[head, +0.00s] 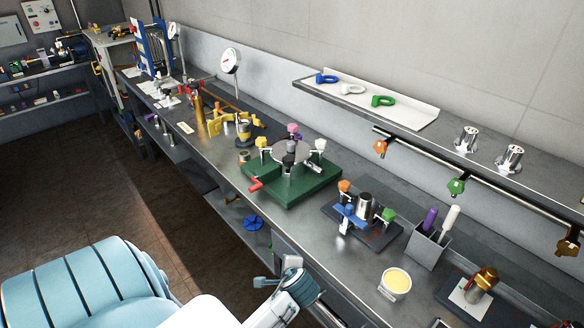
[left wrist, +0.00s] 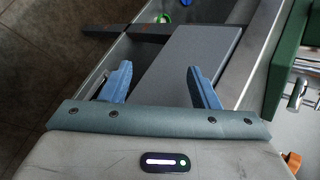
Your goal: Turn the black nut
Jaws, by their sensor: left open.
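A green block fixture (head: 318,190) stands on the bench and carries a round grey disc with knobs in pink, white and yellow around it. My left gripper (head: 276,272) is open and empty, low in front of the bench edge, apart from the fixture. In the left wrist view its two blue fingers (left wrist: 160,78) are spread. The green fixture (left wrist: 284,72) shows at that view's right edge; the nut does not show there. My right gripper is not in view.
Right of the fixture are a dark clamp plate (head: 352,228), a grey holder (head: 428,246) with purple and white handles, and a yellow-filled cup (head: 395,283). Yellow parts (head: 232,119) stand to its left. A rail (head: 470,178) with coloured knobs runs behind.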

